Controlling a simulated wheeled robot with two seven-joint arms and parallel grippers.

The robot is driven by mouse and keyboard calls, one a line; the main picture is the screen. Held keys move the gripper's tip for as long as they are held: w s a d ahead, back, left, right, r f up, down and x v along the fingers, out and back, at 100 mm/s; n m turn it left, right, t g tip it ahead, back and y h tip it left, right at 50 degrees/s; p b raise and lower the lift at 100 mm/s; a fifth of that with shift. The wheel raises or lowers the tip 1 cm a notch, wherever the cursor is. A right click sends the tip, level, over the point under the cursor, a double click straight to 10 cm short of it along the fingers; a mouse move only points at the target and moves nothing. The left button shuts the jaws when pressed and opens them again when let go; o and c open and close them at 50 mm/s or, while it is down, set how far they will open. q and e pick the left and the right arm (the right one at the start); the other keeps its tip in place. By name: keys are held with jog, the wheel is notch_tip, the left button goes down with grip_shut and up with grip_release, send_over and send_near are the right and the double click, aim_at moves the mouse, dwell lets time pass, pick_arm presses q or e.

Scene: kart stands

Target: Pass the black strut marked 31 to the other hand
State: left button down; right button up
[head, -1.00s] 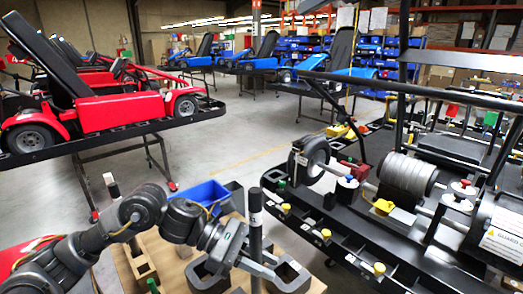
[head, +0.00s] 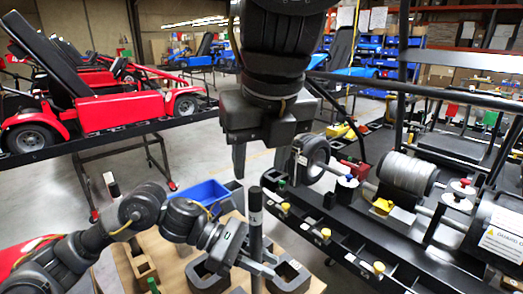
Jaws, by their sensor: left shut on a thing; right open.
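The strut's lower end runs down behind or past the gripper and is not clear. My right gripper (head: 262,155) hangs down from the top, open and empty. Its fingers point down just above the strut's top end and appear not to touch it.
A wooden bench (head: 175,266) below carries dark square holders (head: 288,277) and a blue bin (head: 207,192). Another dark post with a pale band (head: 111,184) stands at left. A black kart stand (head: 345,240) with wheels and rollers fills the right. Red karts (head: 115,112) stand at left.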

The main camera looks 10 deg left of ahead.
aim_at(255, 201)
jog(key=x, duration=1)
jog(key=shift+w+a+f, duration=0.1)
jog(key=shift+f, duration=0.25)
grip_shut()
pick_arm(q)
jog(key=c, duration=1.1)
grip_release()
jog(key=shift+c, duration=0.2)
jog(key=v, duration=1.2)
